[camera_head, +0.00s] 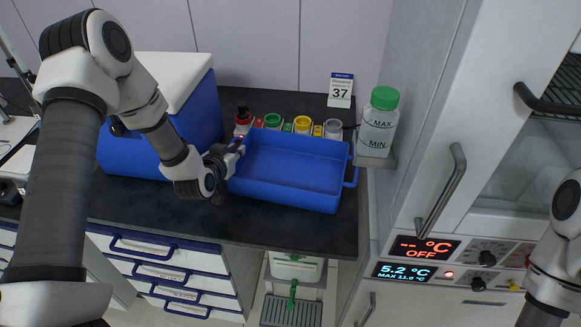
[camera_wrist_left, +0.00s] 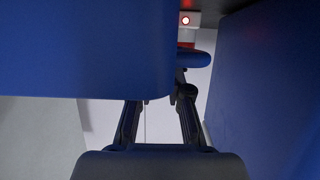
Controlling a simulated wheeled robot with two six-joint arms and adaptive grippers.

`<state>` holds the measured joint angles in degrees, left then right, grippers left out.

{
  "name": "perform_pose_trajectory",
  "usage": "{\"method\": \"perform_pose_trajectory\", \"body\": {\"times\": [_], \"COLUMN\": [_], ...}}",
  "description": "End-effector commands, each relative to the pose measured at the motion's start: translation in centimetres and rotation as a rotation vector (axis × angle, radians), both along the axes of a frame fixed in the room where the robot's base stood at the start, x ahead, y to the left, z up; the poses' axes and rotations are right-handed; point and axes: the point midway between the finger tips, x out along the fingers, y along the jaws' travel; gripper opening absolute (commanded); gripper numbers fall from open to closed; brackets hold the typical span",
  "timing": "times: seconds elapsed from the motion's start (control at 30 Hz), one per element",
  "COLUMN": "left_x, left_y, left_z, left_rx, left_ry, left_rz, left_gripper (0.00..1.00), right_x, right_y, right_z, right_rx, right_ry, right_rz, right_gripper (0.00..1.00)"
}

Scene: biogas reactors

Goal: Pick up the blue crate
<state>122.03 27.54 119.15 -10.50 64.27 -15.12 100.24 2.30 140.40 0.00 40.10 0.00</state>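The blue crate (camera_head: 292,192) is an open, empty-looking tray on the dark counter, with a handle at its right end. My left gripper (camera_head: 236,147) is at the crate's left end, in the gap beside the large blue box. In the left wrist view, the crate (camera_wrist_left: 85,50) fills the upper left. A rounded blue handle part (camera_wrist_left: 193,60) sticks out from it, ahead of the fingers. The left gripper's fingers (camera_wrist_left: 160,105) look parted; the crate hides the left fingertip. I see no firm hold on the crate. Only part of my right arm shows, at the right edge.
A large blue box with a white lid (camera_head: 155,75) stands close on the left. Coloured-cap bottles (camera_head: 303,125) line the crate's back. A green-capped bottle (camera_head: 378,122) stands to the right, near a white cabinet (camera_head: 440,130). Drawers (camera_head: 165,270) are below the counter.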

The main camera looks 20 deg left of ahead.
Motion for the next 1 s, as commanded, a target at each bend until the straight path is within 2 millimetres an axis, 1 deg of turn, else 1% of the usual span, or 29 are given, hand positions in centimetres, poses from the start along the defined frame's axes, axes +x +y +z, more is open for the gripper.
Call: {"method": "perform_pose_trajectory", "body": {"times": [0.03, 0.07, 0.13, 0.23, 0.4, 0.43, 0.47, 0.5, 0.87, 1.0], "left_x": [0.9, 1.4, 2.5, 3.4, 3.5, 3.5, 3.5, 3.5, 3.5, 3.5], "left_y": [0.2, 0.3, 0.5, 0.6, 0.6, 0.6, 0.6, 0.6, 0.6, 0.6], "left_z": [0.0, -0.2, -0.9, -1.3, -1.4, -1.4, -1.4, -1.4, -1.3, -0.9], "left_rx": [0.004, 0.004, 0.004, 0.002, 0.000, 0.000, 0.000, 0.000, 0.001, 0.001], "left_ry": [0.000, 0.000, 0.001, 0.000, 0.000, 0.000, 0.000, 0.000, -0.001, -0.003], "left_rz": [-0.001, -0.002, -0.001, -0.001, 0.000, 0.000, 0.000, 0.000, 0.001, 0.001], "left_gripper": [0.18, 0.18, 0.18, 0.18, 0.18, 0.14, 0.04, 0.00, 0.00, 0.00], "right_x": [0.0, 0.0, 0.0, 0.0, 0.0, 0.0, 0.0, 0.0, 0.0, 0.0], "right_y": [0.0, 0.0, 0.0, 0.0, 0.0, 0.0, 0.0, 0.0, 0.0, 0.0], "right_z": [0.8, 1.0, 1.1, 1.1, 1.0, 1.0, 1.0, 1.0, 1.0, 0.9], "right_rx": [0.000, 0.000, 0.000, 0.000, 0.000, 0.000, 0.000, 0.000, 0.000, 0.000], "right_ry": [0.000, -0.001, -0.001, -0.001, -0.001, -0.001, -0.001, -0.001, -0.001, -0.001], "right_rz": [0.000, 0.000, 0.000, 0.000, 0.000, 0.000, 0.000, 0.000, 0.000, 0.000], "right_gripper": [0.18, 0.18, 0.18, 0.18, 0.18, 0.18, 0.18, 0.18, 0.18, 0.18]}}
